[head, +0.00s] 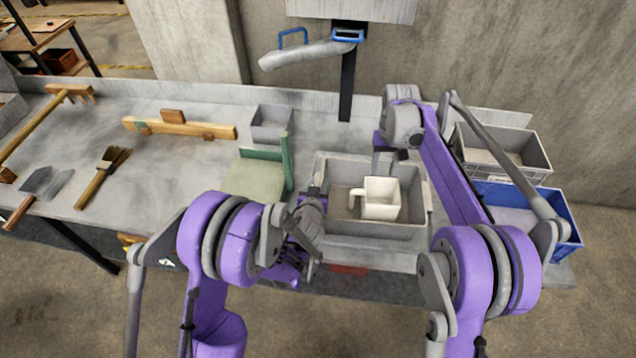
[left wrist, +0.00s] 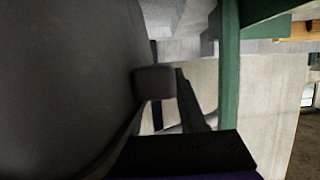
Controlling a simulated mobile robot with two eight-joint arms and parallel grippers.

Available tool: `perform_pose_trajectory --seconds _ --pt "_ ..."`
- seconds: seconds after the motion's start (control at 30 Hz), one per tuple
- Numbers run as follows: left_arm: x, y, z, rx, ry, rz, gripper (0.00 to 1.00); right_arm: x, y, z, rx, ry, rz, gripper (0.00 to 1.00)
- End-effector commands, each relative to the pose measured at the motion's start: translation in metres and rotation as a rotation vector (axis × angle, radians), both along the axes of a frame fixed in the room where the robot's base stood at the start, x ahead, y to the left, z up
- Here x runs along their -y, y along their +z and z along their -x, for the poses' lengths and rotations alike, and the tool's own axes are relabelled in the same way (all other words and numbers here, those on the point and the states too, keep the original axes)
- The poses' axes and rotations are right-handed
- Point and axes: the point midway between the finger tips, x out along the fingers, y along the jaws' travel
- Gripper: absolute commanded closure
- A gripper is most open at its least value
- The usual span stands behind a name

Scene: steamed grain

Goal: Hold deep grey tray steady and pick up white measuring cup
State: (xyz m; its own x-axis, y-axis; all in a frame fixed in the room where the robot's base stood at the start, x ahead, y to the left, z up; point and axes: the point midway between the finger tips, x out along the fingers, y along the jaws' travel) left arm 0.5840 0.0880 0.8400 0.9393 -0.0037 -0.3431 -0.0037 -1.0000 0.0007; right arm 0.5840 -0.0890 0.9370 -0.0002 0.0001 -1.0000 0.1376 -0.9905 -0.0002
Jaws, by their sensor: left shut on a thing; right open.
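The deep grey tray (head: 420,228) sits on the bench in front of me. The white measuring cup (head: 381,198) stands upright inside it, handle to the left. My left gripper (head: 314,194) is shut on the tray's left rim; in the left wrist view a finger (left wrist: 155,84) lies against the large dark tray wall (left wrist: 65,90). My right gripper (head: 384,162) is open over the back part of the tray, just behind the cup. Its fingertips are small and partly hidden, so whether they touch the cup cannot be told.
A green frame (head: 287,163) stands close left of the tray and shows in the left wrist view (left wrist: 230,70). A small grey bin (head: 272,124) is behind it. A grey crate (head: 535,172) and blue crate (head: 568,226) stand right. Tools, including a brush (head: 103,177), lie left.

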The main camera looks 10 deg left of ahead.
Motion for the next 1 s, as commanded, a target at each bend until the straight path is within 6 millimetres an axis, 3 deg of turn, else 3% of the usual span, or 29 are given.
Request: perform_pose_trajectory --seconds 0.93,1.0 --pt "0.0001 -0.0001 0.0003 0.000 -0.001 -0.003 1.00 0.0000 -0.0001 0.0000 0.000 0.000 0.000 0.50" --pt "0.0001 -0.0001 0.0003 0.000 -0.001 -0.003 1.00 -0.0001 -0.0005 -0.0002 0.002 0.000 -0.001 0.61"
